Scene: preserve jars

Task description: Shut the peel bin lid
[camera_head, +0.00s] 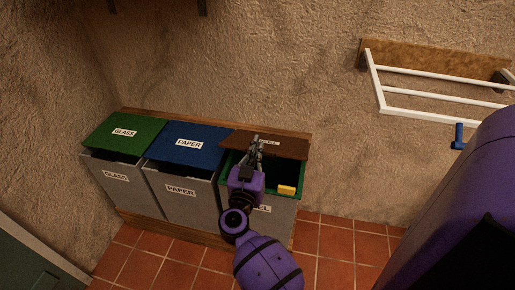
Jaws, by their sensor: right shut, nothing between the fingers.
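The peel bin (284,216) is the rightmost of three grey bins. Its front label is partly hidden by my arm, with the end "EL" showing. Its brown lid (288,148) is raised at the back, and the dark opening with a green rim shows below it. My right gripper (256,143) is shut and empty. It reaches over the opening, and its fingertips overlap the lid near the label; I cannot tell whether they touch it. My left gripper is not in view.
The glass bin (115,174) with a green lid and the paper bin (182,190) with a blue lid stand to the left, both closed. A yellow block (286,190) shows at the peel bin's front right rim. A white wall rack (440,88) hangs at right.

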